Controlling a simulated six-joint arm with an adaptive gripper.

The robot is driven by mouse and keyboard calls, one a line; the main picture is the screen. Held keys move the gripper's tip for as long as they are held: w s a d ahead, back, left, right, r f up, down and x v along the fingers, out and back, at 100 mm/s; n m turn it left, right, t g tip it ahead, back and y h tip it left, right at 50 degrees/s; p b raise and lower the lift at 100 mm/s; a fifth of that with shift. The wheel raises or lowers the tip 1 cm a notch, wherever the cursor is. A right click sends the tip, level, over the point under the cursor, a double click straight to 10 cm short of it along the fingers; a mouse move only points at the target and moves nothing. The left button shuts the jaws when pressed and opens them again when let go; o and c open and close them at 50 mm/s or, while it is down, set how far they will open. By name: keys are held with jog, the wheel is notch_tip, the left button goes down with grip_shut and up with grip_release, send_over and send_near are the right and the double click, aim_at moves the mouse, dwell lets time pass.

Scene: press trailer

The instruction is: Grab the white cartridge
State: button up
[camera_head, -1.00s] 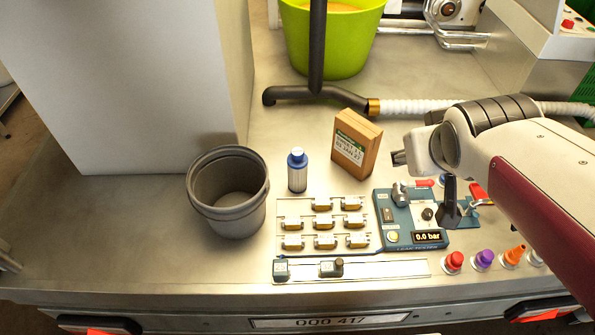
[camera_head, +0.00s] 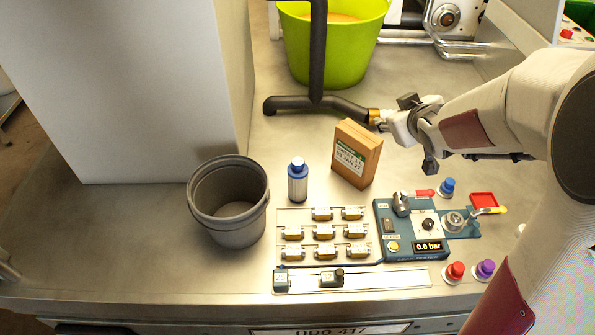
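The cartridge (camera_head: 298,181) is a small upright cylinder with a pale, whitish ribbed body and a blue cap. It stands on the metal bench between the grey bucket and the brown box. My gripper (camera_head: 417,132) is up and to the right of it, beyond the brown box, and does not touch the cartridge. Its dark fingers are spread well apart, with nothing seen between them.
A brown labelled box (camera_head: 356,153) stands between the cartridge and my gripper. A grey bucket (camera_head: 231,231) is left of the cartridge. A rack of small metal parts (camera_head: 321,243) lies in front, beside a blue tester panel (camera_head: 412,238). A green tub (camera_head: 334,58) stands behind.

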jog(key=w+a+f+n+y, duration=0.2)
jog(key=w+f, duration=0.3)
jog(key=f, duration=0.1)
jog(key=n+y, duration=0.3)
jog(key=y, duration=0.9)
send_near(302, 168)
jog(key=f, duration=0.1)
jog(key=shift+w+d+f, duration=0.15)
jog(key=shift+w+d, duration=0.1)
jog(key=shift+d, duration=0.05)
jog(key=shift+a, duration=0.1)
jog(key=shift+x, duration=3.3)
jog(key=shift+r+x, duration=0.15)
jog(key=shift+x, duration=1.15)
jog(key=shift+r+x, duration=0.2)
jog(key=shift+x, duration=1.1)
